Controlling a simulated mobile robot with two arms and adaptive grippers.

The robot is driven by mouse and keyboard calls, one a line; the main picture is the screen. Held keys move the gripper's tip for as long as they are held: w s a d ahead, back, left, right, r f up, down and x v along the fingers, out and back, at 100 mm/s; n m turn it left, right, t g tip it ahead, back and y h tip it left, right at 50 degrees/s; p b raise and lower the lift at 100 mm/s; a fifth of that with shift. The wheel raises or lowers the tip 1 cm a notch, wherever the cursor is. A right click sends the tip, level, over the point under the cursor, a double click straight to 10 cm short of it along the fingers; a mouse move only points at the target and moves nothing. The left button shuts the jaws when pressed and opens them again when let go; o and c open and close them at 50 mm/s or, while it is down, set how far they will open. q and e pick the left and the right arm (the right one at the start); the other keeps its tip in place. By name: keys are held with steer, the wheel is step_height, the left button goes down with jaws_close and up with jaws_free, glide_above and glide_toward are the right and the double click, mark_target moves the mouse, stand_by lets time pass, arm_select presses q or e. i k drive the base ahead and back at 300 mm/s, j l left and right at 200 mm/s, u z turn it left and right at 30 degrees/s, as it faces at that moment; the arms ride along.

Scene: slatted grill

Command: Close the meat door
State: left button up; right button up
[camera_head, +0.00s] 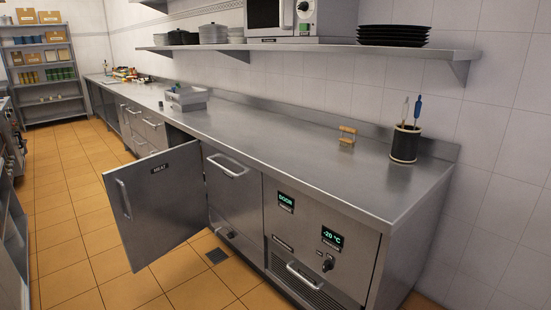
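Neither of my grippers shows in the head view.
The steel counter (285,148) runs along the wall, with a closed door (235,190) and a control panel right of the meat door. Floor (65,235) left of the door is clear.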

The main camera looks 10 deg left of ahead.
mark_target(157, 201)
steer(key=i+j+u, duration=0.15)
steer(key=i+u, duration=0.7)
steer(key=i+l+u, duration=0.1)
steer(key=i+u, duration=0.35)
steer(key=i+j, duration=0.1)
steer(key=i, duration=0.4)
steer(key=i+u, duration=0.5)
steer(key=i+l+u, duration=0.1)
steer(key=i+u, duration=0.4)
